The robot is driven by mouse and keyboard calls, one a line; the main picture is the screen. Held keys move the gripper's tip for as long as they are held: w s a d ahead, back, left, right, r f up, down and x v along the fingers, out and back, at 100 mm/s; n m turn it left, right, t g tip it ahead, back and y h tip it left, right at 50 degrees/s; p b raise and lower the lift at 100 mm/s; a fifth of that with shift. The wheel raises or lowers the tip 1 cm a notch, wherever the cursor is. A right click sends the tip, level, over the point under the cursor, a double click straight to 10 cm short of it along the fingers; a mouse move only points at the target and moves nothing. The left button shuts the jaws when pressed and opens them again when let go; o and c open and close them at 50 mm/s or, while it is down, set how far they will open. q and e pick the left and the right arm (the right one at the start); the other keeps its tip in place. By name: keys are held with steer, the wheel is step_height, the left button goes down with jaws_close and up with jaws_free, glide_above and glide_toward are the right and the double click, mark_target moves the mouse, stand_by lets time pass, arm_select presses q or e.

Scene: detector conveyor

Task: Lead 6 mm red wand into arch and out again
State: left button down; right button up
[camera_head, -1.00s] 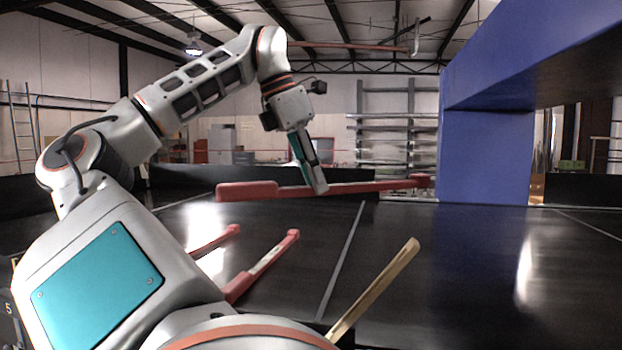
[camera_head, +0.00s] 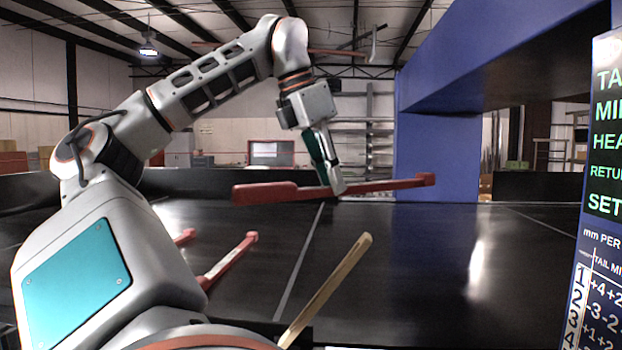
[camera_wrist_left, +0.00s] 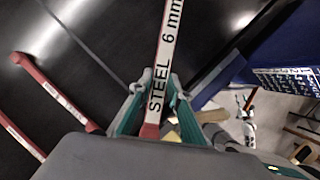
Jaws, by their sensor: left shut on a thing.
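My left gripper (camera_head: 335,188) is shut on a red wand (camera_head: 268,193) and holds it level above the black belt. The wand's thicker end points left and its thin tip points right. In the left wrist view, the wand (camera_wrist_left: 166,60) reads "STEEL 6 mm" on a white label, between the fingers of my left gripper (camera_wrist_left: 155,88). The blue arch (camera_head: 435,155) stands over the belt to the right. The wand's tip overlaps the arch's post in the head view; the depth gap between them cannot be told. My right gripper is not in view.
Other red wands (camera_head: 228,260) and a tan wand (camera_head: 328,288) show low in front, partly hidden by my arm. A display panel (camera_head: 605,150) with green text stands at the right edge. The black belt (camera_head: 400,270) is clear under the arch.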

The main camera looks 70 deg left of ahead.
arm_select(q)
steer(key=shift+w+d+p, duration=0.4)
steer(key=shift+w+d, duration=2.7)
steer(key=shift+w, duration=2.9)
steer(key=shift+w+d+p, duration=0.4)
steer(key=shift+w+d, duration=2.7)
steer(key=shift+w, duration=2.9)
steer(key=s+a, duration=0.4)
steer(key=s, duration=0.3)
steer(key=s+a+b, duration=0.1)
steer(key=s+a, duration=0.3)
steer(key=s, duration=0.4)
steer(key=s+a, duration=0.4)
steer(key=s, duration=0.4)
steer(key=shift+b, duration=0.35)
steer(key=s+a+p, duration=0.1)
steer(key=s+a, duration=0.5)
steer(key=s, duration=0.6)
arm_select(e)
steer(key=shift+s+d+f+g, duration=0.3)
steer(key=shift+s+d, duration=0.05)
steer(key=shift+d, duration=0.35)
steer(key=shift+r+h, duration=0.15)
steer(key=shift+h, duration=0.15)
